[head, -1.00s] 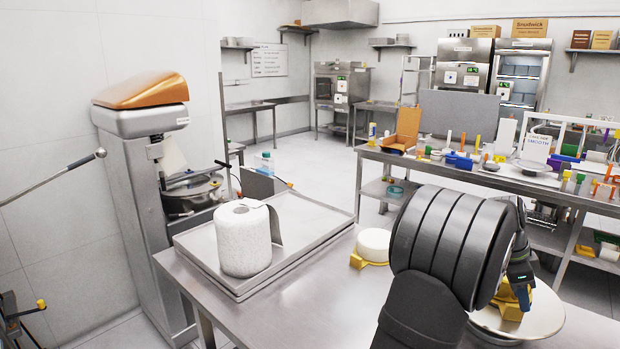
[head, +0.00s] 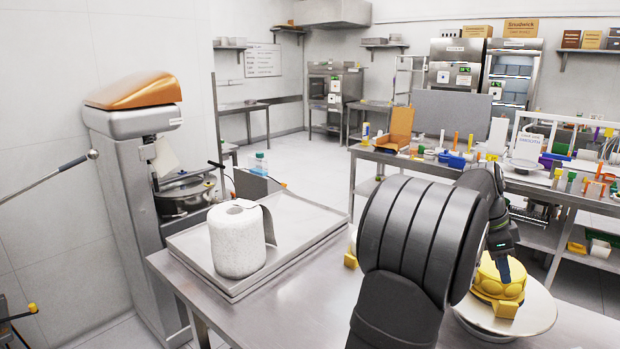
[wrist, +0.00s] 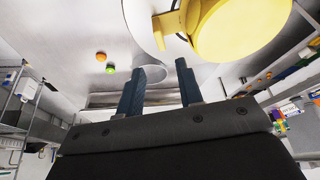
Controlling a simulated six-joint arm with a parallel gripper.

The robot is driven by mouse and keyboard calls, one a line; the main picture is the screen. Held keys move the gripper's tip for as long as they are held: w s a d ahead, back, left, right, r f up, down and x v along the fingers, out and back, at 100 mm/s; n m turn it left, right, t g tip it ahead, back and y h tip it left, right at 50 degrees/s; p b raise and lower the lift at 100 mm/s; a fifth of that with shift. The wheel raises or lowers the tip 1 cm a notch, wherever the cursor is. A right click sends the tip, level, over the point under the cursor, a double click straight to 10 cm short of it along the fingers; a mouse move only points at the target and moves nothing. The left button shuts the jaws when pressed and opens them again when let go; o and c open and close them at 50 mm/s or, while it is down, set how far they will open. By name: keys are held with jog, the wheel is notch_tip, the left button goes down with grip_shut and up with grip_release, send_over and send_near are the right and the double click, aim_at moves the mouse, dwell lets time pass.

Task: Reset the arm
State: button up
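My arm fills the lower right of the head view, and its large dark links hide part of the table. My gripper (head: 503,270) points down beside a yellow lobed object (head: 497,285) on a round pale plate (head: 535,308). In the wrist view my gripper (wrist: 157,78) has its two dark blue fingers apart, with nothing held between them. The yellow object (wrist: 240,28) shows at the top right there, apart from the fingers. In the head view I cannot tell whether the fingers touch it.
A paper roll (head: 237,240) stands on a metal tray (head: 305,215) on the steel table (head: 290,310). The mixer (head: 135,180) stands at the left. A bench (head: 520,182) crowded with small items stands behind my arm. The table's front middle is clear.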

aim_at(509, 303)
jog(key=x, duration=1.1)
jog(key=shift+f, duration=0.15)
jog(key=r, duration=0.5)
jog(key=shift+s+d, duration=0.1)
jog(key=shift+s, duration=0.2)
jog(key=s+d+r, duration=0.1)
jog(key=s+r, duration=0.5)
jog(key=s, duration=0.4)
jog(key=w+a+f+m, duration=0.1)
jog(key=w+a+f, duration=0.2)
jog(key=w+a, duration=0.45)
jog(key=w+a+f+m, duration=0.1)
jog(key=w+a+f, duration=0.1)
jog(key=w+a, duration=0.55)
jog(key=w+a+f+m, duration=0.1)
jog(key=w+a+f, duration=0.1)
jog(key=a, duration=0.8)
jog(key=w+a+f+m+g+y, duration=0.1)
jog(key=a+f, duration=0.2)
jog(key=a, duration=0.7)
jog(key=shift+w+a+f, duration=0.2)
jog(key=shift+w+a, duration=0.1)
jog(key=shift+w, duration=0.1)
